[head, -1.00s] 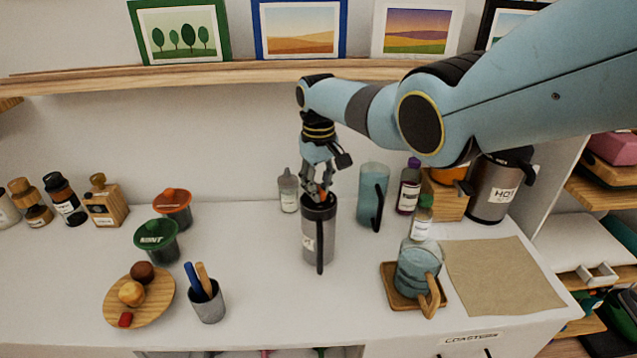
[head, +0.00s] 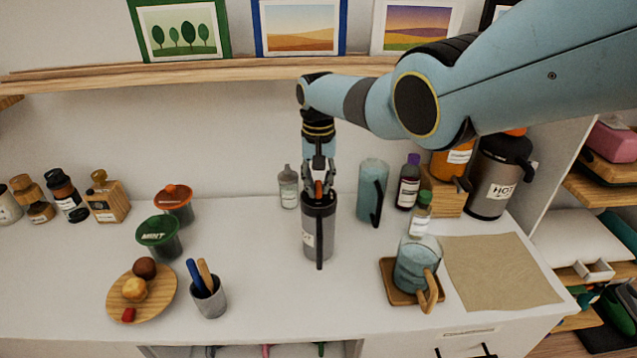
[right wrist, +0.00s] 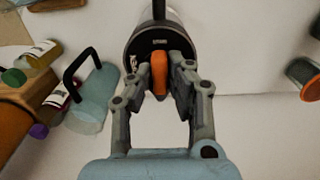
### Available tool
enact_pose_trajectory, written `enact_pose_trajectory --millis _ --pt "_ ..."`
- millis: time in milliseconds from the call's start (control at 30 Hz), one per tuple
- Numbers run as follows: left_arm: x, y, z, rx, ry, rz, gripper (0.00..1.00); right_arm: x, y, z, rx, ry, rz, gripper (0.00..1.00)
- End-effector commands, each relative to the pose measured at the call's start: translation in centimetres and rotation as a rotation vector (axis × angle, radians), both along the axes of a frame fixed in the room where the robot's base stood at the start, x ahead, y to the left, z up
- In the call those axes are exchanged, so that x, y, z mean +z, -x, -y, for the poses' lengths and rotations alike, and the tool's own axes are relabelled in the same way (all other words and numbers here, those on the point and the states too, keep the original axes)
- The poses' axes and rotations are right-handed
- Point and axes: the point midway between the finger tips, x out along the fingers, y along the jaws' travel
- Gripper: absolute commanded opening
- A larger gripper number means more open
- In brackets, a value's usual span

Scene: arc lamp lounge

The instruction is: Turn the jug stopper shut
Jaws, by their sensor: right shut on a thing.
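The grey jug (head: 318,235) stands upright on the white counter, with a black lid and a long black handle facing the front. Its orange stopper (right wrist: 159,72) shows in the right wrist view, sticking up from the black lid (right wrist: 150,40). My right gripper (head: 318,186) points down on the jug from above. In the right wrist view its two fingers (right wrist: 162,78) are shut on the orange stopper, one on each side. In the head view the fingers hide most of the stopper. My left gripper is not in view.
A blue jug (head: 371,190) stands close to the right of the grey jug, with a small clear bottle (head: 288,188) behind left. A glass mug (head: 414,265) sits on a wooden coaster at right. A pen cup (head: 208,298) is front left. The counter between is clear.

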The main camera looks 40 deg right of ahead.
Motion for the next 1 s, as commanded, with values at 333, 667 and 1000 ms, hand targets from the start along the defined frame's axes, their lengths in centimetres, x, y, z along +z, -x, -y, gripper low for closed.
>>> enact_pose_trajectory --millis 333,667,1000 --pt "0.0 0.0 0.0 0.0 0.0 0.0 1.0 0.0 -0.1 0.0 0.0 0.0 0.001 0.18" --pt "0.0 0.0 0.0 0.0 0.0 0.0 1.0 0.0 0.0 0.0 0.0 0.0 0.0 0.38" --pt "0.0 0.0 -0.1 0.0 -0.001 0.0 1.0 1.9 -0.1 0.0 0.0 -0.001 0.003 0.38"
